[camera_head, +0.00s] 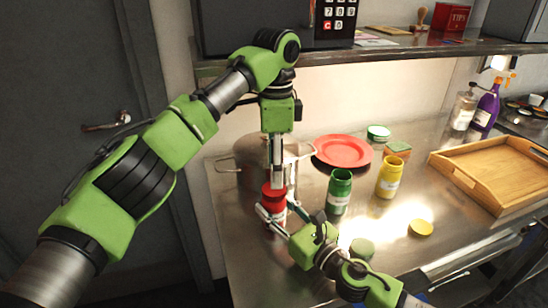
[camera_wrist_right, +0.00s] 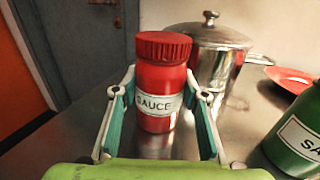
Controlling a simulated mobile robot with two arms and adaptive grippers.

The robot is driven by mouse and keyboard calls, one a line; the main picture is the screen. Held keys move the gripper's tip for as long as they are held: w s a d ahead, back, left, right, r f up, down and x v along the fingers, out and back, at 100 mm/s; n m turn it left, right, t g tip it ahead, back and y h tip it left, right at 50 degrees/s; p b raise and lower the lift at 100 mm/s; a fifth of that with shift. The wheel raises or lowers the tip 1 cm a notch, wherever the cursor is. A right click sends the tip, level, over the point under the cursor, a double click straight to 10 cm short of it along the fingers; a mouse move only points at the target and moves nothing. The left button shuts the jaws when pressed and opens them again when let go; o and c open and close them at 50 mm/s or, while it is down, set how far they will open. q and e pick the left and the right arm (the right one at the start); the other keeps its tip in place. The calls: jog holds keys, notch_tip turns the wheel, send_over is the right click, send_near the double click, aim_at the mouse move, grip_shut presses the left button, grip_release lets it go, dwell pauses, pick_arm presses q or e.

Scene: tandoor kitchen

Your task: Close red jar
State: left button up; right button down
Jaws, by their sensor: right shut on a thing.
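The red jar (camera_head: 277,216) stands upright on the steel counter, with a white SAUCE label in the right wrist view (camera_wrist_right: 158,124). A ribbed red lid (camera_wrist_right: 163,46) sits on its top; I cannot tell how tightly. My right gripper (camera_head: 273,210) is shut around the jar's body from the front, one finger on each side, below the lid. My left gripper (camera_head: 277,186) points straight down above the jar and overlaps its top in the head view. It does not show in the right wrist view, and its finger opening is unclear.
A steel pot (camera_head: 248,152) stands close behind the jar. A green jar (camera_head: 339,194) and a yellow jar (camera_head: 388,180) stand to the right, with a green lid (camera_head: 362,248) and a yellow lid (camera_head: 421,228) nearby. A red plate (camera_head: 342,151) and wooden tray (camera_head: 470,183) lie farther off.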

pick_arm(q)
jog(key=n, duration=0.2)
jog(key=r+n, duration=0.1)
jog(key=n, duration=0.2)
jog(key=shift+r, duration=0.15)
jog(key=n, duration=0.3)
jog(key=r+n, duration=0.1)
jog(key=n, duration=0.2)
jog(key=shift+a+r+n, duration=0.1)
jog(key=shift+r+n, duration=0.05)
jog(key=shift+n, duration=0.25)
jog(key=shift+f, duration=4)
jog(key=c, duration=1.1)
jog(key=shift+c, duration=0.2)
jog(key=o, duration=1.3)
